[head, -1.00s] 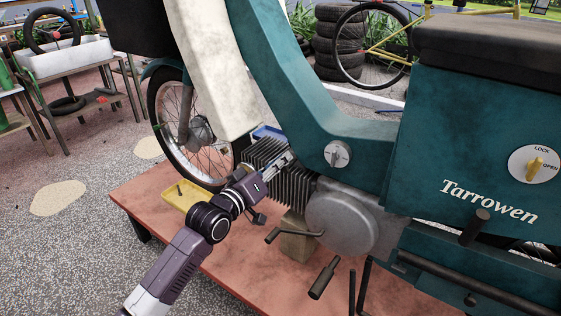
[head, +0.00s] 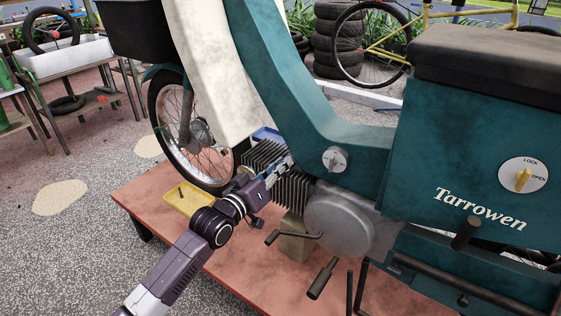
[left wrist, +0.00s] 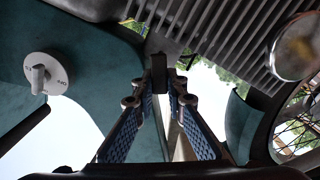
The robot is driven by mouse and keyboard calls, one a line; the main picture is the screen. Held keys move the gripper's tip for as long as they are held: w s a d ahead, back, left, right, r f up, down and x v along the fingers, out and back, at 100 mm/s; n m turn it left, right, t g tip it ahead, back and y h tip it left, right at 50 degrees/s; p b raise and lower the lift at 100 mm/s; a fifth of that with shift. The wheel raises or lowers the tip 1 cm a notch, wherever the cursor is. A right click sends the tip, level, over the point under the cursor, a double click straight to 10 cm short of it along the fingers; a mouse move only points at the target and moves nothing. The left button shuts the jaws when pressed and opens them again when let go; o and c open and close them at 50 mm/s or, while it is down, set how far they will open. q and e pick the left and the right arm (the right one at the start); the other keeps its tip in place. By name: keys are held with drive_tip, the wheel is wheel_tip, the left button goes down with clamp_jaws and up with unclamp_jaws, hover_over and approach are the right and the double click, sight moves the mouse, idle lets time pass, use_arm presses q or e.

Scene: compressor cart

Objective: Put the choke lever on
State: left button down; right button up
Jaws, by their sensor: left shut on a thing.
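My left gripper (head: 287,162) reaches in at the finned engine cylinder (head: 270,165), below the moped's teal frame. In the left wrist view its two blue-padded fingers (left wrist: 160,82) are closed on a small dark piece (left wrist: 159,78), which appears to be the choke lever. The piece lies close beside a grey engine part (left wrist: 165,45) and the fins; I cannot tell whether it touches them. In the head view the held piece is too small and covered to make out. My right gripper is not in view.
A round white dial (head: 335,160) sits on the teal frame (head: 310,110), right of the gripper. A yellow tray (head: 190,200) and a blue tray (head: 268,133) are near the cylinder. The grey crankcase (head: 345,222) and pedal bars are close by.

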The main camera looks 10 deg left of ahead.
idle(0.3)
use_arm(q)
drive_tip(key=c, duration=1.9)
unclamp_jaws()
drive_tip(key=shift+c, duration=0.2)
drive_tip(key=v, duration=1.2)
